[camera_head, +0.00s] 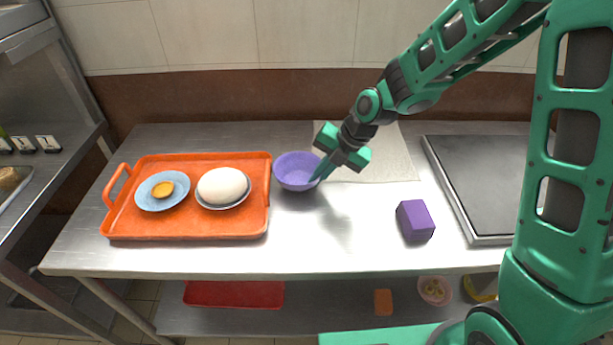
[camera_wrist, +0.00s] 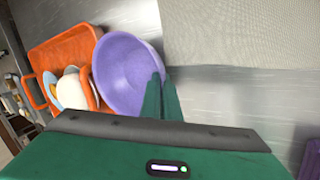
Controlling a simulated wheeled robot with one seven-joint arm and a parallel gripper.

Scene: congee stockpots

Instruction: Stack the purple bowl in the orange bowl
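The purple bowl (camera_head: 292,172) is at the right edge of the orange tray, open side up. In the wrist view the purple bowl (camera_wrist: 122,75) fills the upper middle, in front of the tray. My gripper (camera_head: 321,172) is at the bowl's right rim, its fingers pointing down and left. In the wrist view my gripper (camera_wrist: 162,90) has its fingers close together, with the rim seemingly between them. Whether the bowl touches the table is hard to tell. I cannot make out an orange bowl in either view.
The orange tray (camera_head: 180,229) holds a blue plate (camera_head: 148,203) with a yellow-orange item and a dish with a white rounded thing (camera_head: 222,186). A purple block (camera_head: 415,221) stands right of centre. A cloth (camera_head: 392,158) and a grey slab (camera_head: 475,190) lie right. The front middle is clear.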

